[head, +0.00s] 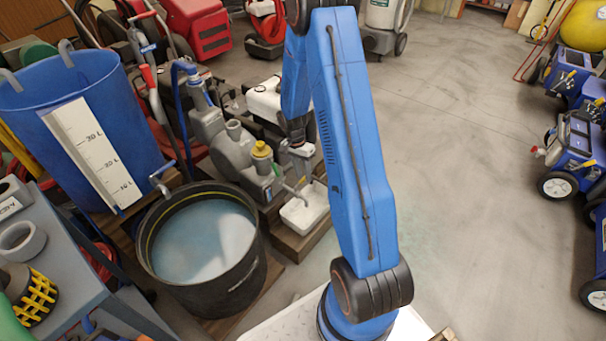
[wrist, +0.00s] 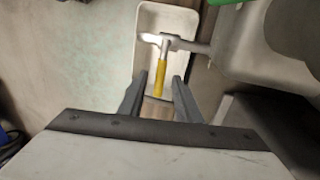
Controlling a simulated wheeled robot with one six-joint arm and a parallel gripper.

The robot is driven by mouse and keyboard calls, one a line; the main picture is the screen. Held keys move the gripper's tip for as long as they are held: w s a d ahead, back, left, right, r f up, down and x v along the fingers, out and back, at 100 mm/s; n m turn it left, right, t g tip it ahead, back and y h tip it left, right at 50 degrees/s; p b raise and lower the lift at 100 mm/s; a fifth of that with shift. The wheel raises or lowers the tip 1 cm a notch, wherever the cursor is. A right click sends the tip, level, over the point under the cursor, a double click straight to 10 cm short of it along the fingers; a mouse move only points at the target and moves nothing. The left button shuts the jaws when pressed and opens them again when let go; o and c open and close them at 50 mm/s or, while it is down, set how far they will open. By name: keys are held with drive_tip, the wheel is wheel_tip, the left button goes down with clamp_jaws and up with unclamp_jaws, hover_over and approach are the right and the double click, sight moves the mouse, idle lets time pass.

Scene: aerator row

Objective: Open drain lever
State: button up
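The drain lever has a yellow handle (wrist: 160,76) and shows in the wrist view on a metal valve (wrist: 160,41) at the end of a short grey spout (wrist: 190,46). The handle points down the picture toward my gripper. My gripper (wrist: 157,82) is open, with its two dark fingers on either side of the handle's lower end. No contact shows, and I cannot tell the depth between them. In the head view my gripper (head: 306,171) hangs above the white tray (head: 306,212), beside the grey tank (head: 238,158). The lever is not clear there.
The white tray (wrist: 147,20) lies under the valve. A black tub of bluish water (head: 205,240) stands left of it, with a blue bucket (head: 80,125) behind. A grey bench (head: 75,275) is at lower left. Open floor (head: 455,160) lies to the right.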

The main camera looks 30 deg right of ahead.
clamp_jaws()
idle(0.3)
drive_tip(key=shift+s+a+m+t+y, duration=0.35)
drive_tip(key=shift+s+m, duration=0.85)
drive_tip(key=shift+m, duration=1.8)
drive_tip(key=shift+s+a+m+t+y, duration=0.1)
drive_tip(key=shift+s+a+m+y, duration=0.8)
drive_tip(key=shift+m, duration=2.1)
drive_tip(key=shift+s+m+t+y, duration=0.15)
drive_tip(key=shift+s+m, duration=1.35)
drive_tip(key=shift+m, duration=1.5)
